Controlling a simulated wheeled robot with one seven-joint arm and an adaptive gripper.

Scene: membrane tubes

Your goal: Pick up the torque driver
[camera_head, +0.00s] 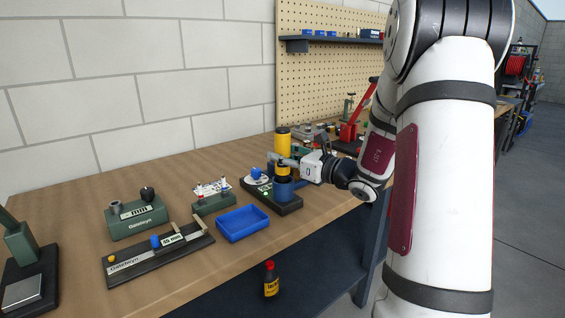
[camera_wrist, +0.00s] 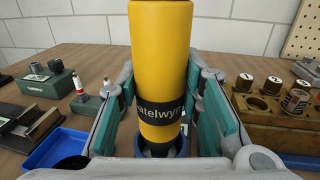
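The torque driver looks to be the tall yellow cylinder with a dark lettered band (camera_wrist: 158,45). It stands upright in a blue cup (camera_head: 284,190) on a black base, and its top also shows in the head view (camera_head: 283,139). My gripper (camera_head: 283,163) reaches in from the right at the driver's mid-height. In the wrist view the two teal-padded fingers (camera_wrist: 163,95) stand on either side of the driver. A thin gap shows at the right finger; contact on the left is unclear. The driver's lower end is hidden in the cup.
An empty blue tray (camera_head: 243,224) lies left of the black base. Green fixtures (camera_head: 137,219) and a measuring board (camera_head: 160,254) stand further left. A wooden block with several capped pieces (camera_wrist: 262,107) is close to the right finger. A small bottle (camera_head: 271,280) stands near the front.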

